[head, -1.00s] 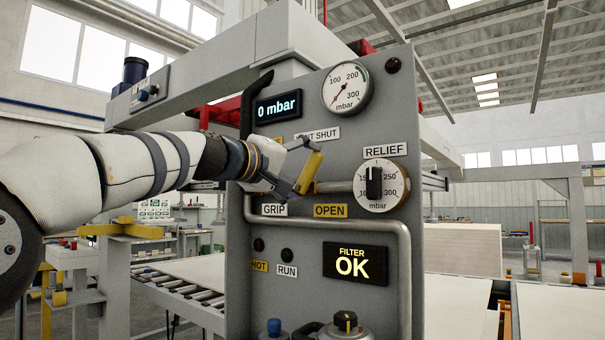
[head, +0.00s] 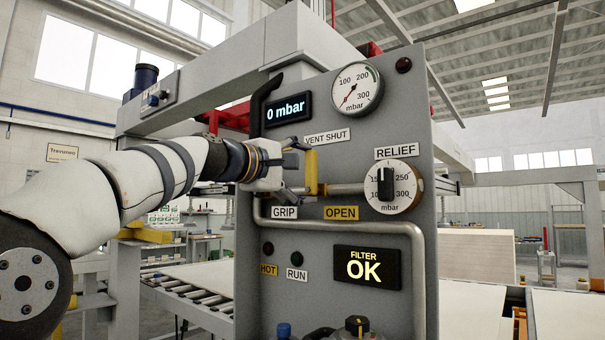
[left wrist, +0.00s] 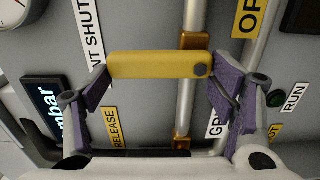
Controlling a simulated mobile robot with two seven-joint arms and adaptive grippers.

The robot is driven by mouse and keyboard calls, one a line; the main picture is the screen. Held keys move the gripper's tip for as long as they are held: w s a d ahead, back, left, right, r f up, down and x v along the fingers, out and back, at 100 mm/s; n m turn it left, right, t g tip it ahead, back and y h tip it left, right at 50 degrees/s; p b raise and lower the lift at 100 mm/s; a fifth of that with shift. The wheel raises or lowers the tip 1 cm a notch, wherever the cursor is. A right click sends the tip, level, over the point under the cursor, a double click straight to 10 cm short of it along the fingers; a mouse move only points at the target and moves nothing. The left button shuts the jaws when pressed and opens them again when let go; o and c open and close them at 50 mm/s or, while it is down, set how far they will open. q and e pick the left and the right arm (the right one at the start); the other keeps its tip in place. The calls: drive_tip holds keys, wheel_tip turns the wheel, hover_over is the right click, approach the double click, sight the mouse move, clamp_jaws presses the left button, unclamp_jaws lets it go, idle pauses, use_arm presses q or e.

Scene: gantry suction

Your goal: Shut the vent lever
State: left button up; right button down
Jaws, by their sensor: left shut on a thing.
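The vent lever is a yellow bar (head: 311,173) on the grey panel, standing about upright above the pipe and pointing up to the VENT SHUT label (head: 327,138). In the left wrist view the lever (left wrist: 150,65) lies across the picture, with a dark bolt at its right end. My left gripper (head: 302,170) is at the lever, its purple-padded fingers (left wrist: 160,90) at the lever's two ends, shut on it. The OPEN label (head: 341,213) is below right of the lever. My right gripper is not in view.
A relief dial (head: 391,186) is right of the lever, and a pressure gauge (head: 356,89) is above. The display (head: 285,108) reads 0 mbar. A bent grey pipe (head: 370,227) runs below the lever. The FILTER display (head: 367,267) reads OK.

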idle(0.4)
use_arm(q)
drive_tip(key=o, duration=1.7)
drive_tip(key=shift+w+d, duration=0.1)
drive_tip(key=v, duration=1.2)
